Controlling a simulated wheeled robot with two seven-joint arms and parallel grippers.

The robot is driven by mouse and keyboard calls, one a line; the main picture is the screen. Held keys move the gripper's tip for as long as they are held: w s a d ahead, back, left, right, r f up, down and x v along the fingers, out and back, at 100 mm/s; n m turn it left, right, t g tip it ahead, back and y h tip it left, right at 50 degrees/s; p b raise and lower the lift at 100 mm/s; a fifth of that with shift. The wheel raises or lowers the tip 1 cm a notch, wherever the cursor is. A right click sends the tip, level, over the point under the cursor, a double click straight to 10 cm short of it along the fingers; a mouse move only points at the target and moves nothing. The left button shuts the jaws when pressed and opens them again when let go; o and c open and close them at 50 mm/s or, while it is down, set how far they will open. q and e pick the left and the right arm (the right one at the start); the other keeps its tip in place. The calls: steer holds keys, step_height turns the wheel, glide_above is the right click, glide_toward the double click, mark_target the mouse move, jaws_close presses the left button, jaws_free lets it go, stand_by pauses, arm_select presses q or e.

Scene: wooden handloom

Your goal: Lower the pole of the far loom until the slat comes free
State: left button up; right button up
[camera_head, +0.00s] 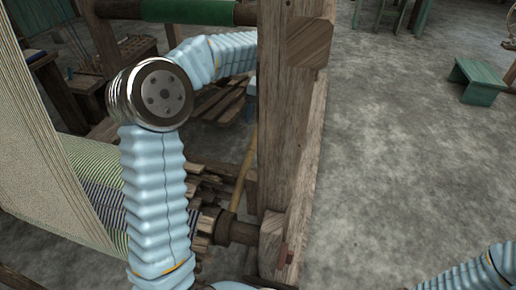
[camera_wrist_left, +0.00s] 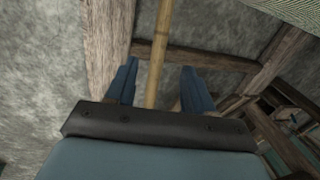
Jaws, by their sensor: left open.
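A thin tan pole (camera_head: 243,172) slants beside the upright post of the wooden loom (camera_head: 287,130) in the head view. Its upper part is hidden behind the post. In the left wrist view, a tan pole (camera_wrist_left: 161,45) runs between the two blue fingers of my left gripper (camera_wrist_left: 159,63). The fingers are apart, one on each side of the pole, with a gap showing on both sides. My right gripper is out of view. I cannot make out the slat for certain.
Striped cloth (camera_head: 92,170) and pale warp threads (camera_head: 35,130) fill the left. Dark toothed wooden parts (camera_head: 212,185) lie beside the pole's lower end. Wooden beams (camera_wrist_left: 107,45) flank the gripper in the wrist view. The grey floor is clear towards a green stool (camera_head: 478,76).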

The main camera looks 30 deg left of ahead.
mark_target(253, 146)
arm_select(q)
steer(key=f+b, duration=0.1)
steer(key=f, duration=0.3)
steer(key=a+f+b, duration=0.1)
steer(key=f, duration=0.3)
steer(key=a+f+b, duration=0.1)
steer(key=f, duration=0.3)
steer(key=shift+s+a+f, duration=0.2)
steer(key=shift+s+f, duration=0.2)
jaws_close()
